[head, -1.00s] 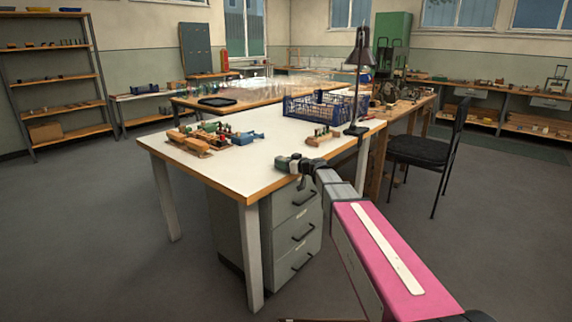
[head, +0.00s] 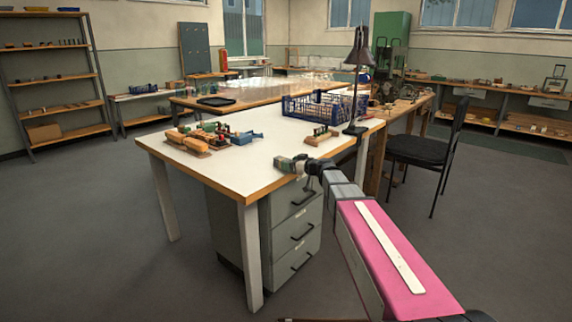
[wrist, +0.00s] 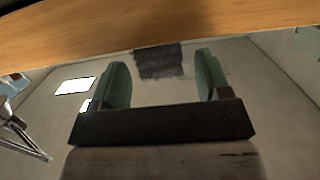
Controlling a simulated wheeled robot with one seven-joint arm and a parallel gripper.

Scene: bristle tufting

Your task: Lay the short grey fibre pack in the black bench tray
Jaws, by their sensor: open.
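The black bench tray (head: 216,101) lies flat on the wooden-topped bench behind the white table. My gripper (head: 284,162) is open at the near right edge of the white table, well apart from the tray. In the wrist view its two green fingers (wrist: 162,84) stand apart. A dark grey patch with ragged edges (wrist: 158,62) shows between them; I cannot tell whether it is the short grey fibre pack or something farther off. I cannot make out the pack for certain in the head view.
The white table (head: 240,170) carries wooden blocks and small tools (head: 200,138) at left, a blue crate (head: 312,106), a small pegged block (head: 321,136) and a black lamp (head: 357,75). A black chair (head: 430,150) stands at right. The table's front middle is clear.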

